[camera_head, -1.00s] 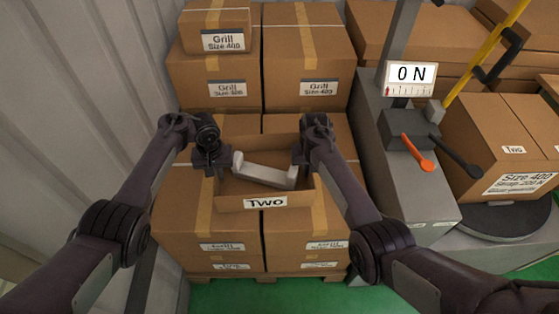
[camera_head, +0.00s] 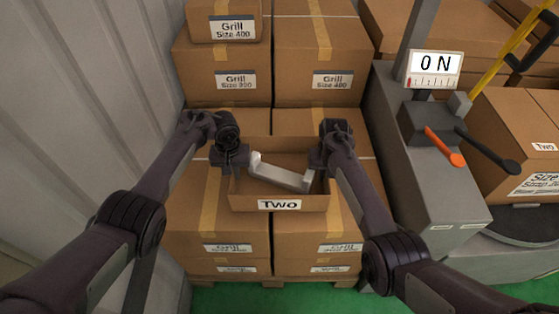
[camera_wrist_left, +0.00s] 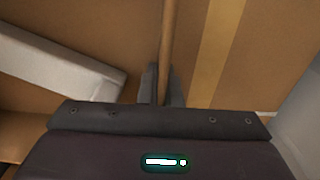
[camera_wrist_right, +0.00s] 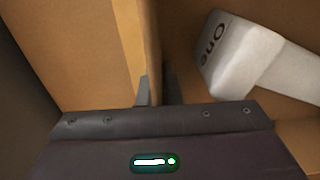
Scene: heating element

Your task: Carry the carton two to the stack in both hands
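Carton two (camera_head: 241,199) is a small open brown box with a white "Two" label on its front. A pale grey bracket-shaped part (camera_head: 280,177) lies inside; its end reads "One" in the right wrist view (camera_wrist_right: 236,55). My left gripper (camera_head: 240,160) is closed on the left wall, which shows between its fingers in the left wrist view (camera_wrist_left: 166,60). My right gripper (camera_head: 320,160) is closed on the right wall, also between its fingers in the right wrist view (camera_wrist_right: 152,60). The carton is level over the front stack (camera_head: 192,225); I cannot tell whether it touches it.
Taller boxes labelled "Grill" (camera_head: 323,50) stand behind. A grey machine (camera_head: 430,170) with a "0 N" display (camera_head: 434,65) and an orange lever (camera_head: 444,146) is close on the right. A corrugated wall (camera_head: 80,90) is on the left. Green floor (camera_head: 235,298) shows in front.

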